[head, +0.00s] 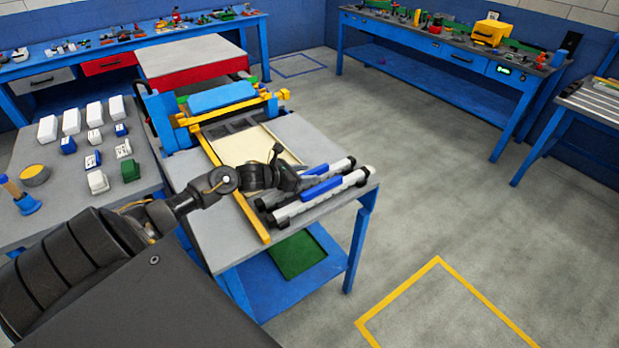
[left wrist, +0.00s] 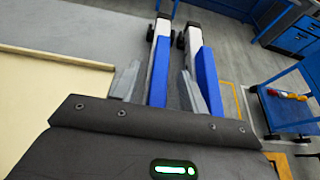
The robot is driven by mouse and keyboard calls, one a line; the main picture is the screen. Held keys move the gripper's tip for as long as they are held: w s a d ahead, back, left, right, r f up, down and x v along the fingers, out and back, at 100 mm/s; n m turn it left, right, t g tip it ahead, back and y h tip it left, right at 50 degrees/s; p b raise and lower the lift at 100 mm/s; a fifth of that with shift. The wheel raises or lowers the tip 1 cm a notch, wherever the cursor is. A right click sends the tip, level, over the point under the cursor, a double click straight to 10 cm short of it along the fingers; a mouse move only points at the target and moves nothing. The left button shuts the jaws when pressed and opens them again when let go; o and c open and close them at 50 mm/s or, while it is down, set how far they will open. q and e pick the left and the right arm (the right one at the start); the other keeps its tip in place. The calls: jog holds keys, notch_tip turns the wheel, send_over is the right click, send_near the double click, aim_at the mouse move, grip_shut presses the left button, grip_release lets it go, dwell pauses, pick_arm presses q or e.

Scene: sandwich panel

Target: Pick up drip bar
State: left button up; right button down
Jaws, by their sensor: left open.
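Two similar white bars with blue grips and black ends lie side by side at the right end of the grey worktable (head: 225,235): the farther bar (head: 340,165) and the nearer bar (head: 300,207). I cannot tell which is the drip bar. My left gripper (head: 297,181) is low at their left part in the head view and covers some of them. In the left wrist view its fingers (left wrist: 158,88) are open, with the blue grip of the left bar (left wrist: 161,60) between them. The right bar (left wrist: 207,75) lies just outside the right finger. Contact cannot be told. My right gripper is out of view.
A cream panel (head: 250,150) in a frame with a yellow rail (head: 235,190) lies left of the bars. A blue press-like fixture (head: 220,97) stands behind. A side table (head: 30,230) with small blocks is at left. Open floor lies to the right.

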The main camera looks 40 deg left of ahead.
pick_arm(q)
jog(key=shift+f, duration=0.1)
jog(key=shift+c, duration=0.2)
grip_shut()
jog(key=shift+w, duration=0.1)
